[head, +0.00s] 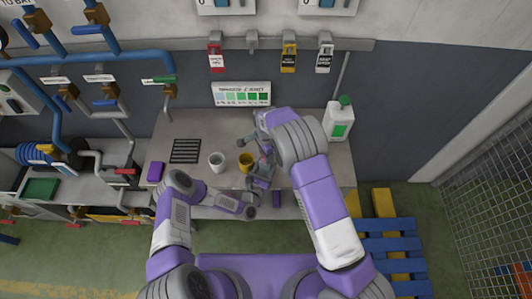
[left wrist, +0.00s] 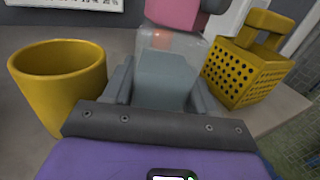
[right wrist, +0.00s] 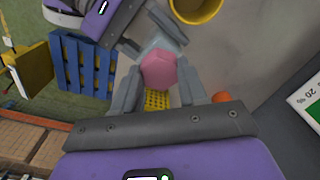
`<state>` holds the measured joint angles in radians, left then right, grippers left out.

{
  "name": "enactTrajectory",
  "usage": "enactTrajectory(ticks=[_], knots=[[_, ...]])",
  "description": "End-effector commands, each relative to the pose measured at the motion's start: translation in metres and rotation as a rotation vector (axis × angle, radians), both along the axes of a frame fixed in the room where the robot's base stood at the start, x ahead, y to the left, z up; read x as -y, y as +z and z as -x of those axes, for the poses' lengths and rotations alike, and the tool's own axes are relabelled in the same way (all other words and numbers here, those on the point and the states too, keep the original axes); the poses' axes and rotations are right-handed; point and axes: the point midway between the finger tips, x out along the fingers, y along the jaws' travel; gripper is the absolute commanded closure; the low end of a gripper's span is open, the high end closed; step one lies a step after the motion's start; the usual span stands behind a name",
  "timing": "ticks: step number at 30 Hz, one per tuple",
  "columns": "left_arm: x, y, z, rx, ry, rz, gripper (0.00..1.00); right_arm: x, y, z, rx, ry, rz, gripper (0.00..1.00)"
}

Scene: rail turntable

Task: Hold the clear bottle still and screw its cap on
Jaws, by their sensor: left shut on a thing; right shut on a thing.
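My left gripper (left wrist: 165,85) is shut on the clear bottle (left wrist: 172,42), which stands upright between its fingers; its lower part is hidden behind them. The pink cap (left wrist: 178,12) is directly above the bottle's top in the left wrist view. My right gripper (right wrist: 160,92) is shut on the cap, which shows as a pink hexagon (right wrist: 158,70) between its fingers. The cap meets or nearly meets the bottle's top; I cannot tell whether the threads are engaged. In the head view the arms largely hide both things.
A yellow cup (left wrist: 58,80) stands close to my left gripper, with a white cup (head: 217,161) farther left. A yellow perforated basket (left wrist: 245,70) is on the other side. A white jug with a green label (head: 340,118) stands at the table's back right. A black grid (head: 185,151) lies at left.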

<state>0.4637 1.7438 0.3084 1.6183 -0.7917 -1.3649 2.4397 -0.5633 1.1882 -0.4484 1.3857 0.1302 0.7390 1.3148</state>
Motion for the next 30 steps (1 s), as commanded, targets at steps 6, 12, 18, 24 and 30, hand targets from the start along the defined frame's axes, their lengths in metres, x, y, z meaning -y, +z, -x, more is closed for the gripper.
enactTrajectory(ticks=[6, 12, 18, 24, 30], knots=[[0.0, 0.0, 0.0, 0.0, 0.0, 0.0, 0.98, -0.0008, 0.0003, -0.0005, 0.001, -0.312, 0.0, 0.95], [0.0001, -0.0001, 0.0, 0.0, 0.0, 0.0, 0.98, -0.0007, 0.0004, -0.0005, 0.001, -0.387, 0.0, 0.95], [0.0001, -0.0001, 0.0001, 0.0, 0.0, 0.0, 0.98, -0.0007, 0.0004, -0.0005, 0.001, -0.39, 0.0, 0.95], [0.0, -0.0002, 0.0001, 0.0, 0.0, 0.0, 0.98, -0.0009, 0.0002, -0.0004, 0.001, -0.611, 0.002, 0.95], [0.0, -0.0002, 0.0001, -0.001, 0.0, 0.0, 0.98, -0.0007, 0.0004, -0.0005, -0.001, -0.72, 0.0, 0.95]])
